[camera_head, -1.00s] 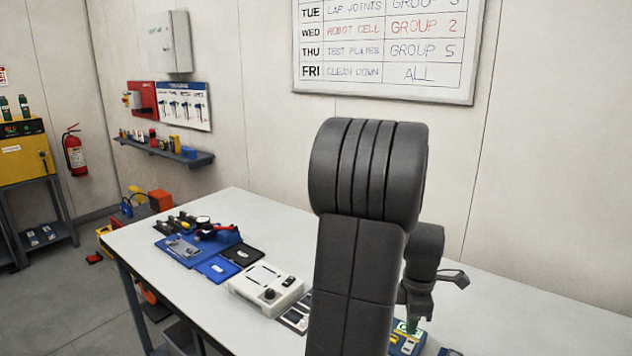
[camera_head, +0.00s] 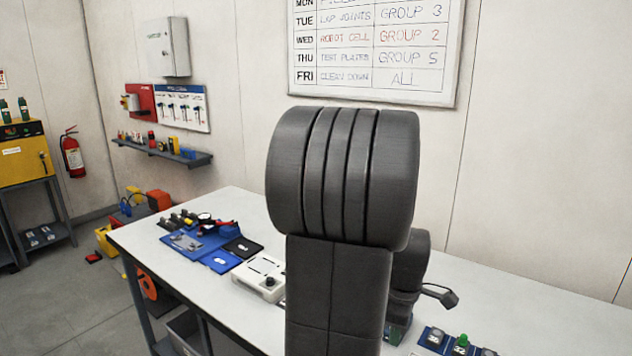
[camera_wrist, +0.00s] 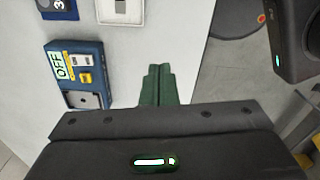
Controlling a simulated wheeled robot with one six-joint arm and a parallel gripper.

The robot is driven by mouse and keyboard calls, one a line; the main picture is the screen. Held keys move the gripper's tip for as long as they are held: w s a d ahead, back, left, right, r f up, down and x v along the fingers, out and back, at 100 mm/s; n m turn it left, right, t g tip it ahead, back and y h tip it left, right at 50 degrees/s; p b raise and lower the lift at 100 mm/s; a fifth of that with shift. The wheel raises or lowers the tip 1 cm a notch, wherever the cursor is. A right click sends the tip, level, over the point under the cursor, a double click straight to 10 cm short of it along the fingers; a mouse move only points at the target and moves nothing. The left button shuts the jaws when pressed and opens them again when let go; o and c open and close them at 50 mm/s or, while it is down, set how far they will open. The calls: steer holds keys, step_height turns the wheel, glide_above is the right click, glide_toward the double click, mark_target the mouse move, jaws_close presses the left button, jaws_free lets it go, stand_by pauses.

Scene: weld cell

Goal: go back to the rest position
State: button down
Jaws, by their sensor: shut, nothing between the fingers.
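My gripper (camera_wrist: 157,72) shows in the wrist view as a pair of dark green fingers pressed together, with nothing between them. The fingers are over the edge of the white workbench (camera_wrist: 185,35), beside a blue box with an "OFF" label and yellow switches (camera_wrist: 92,52). A gap of white bench top shows between the box and the fingers in the picture.
In the head view, a blue tray with tools (camera_head: 186,241), a black pad (camera_head: 241,247) and a white instrument (camera_head: 262,278) lie on the bench's left part. A box with a green button (camera_head: 463,341) stands at the front right. The back right is clear.

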steer(key=shift+s+a, duration=0.15)
steer(key=shift+s, duration=0.4)
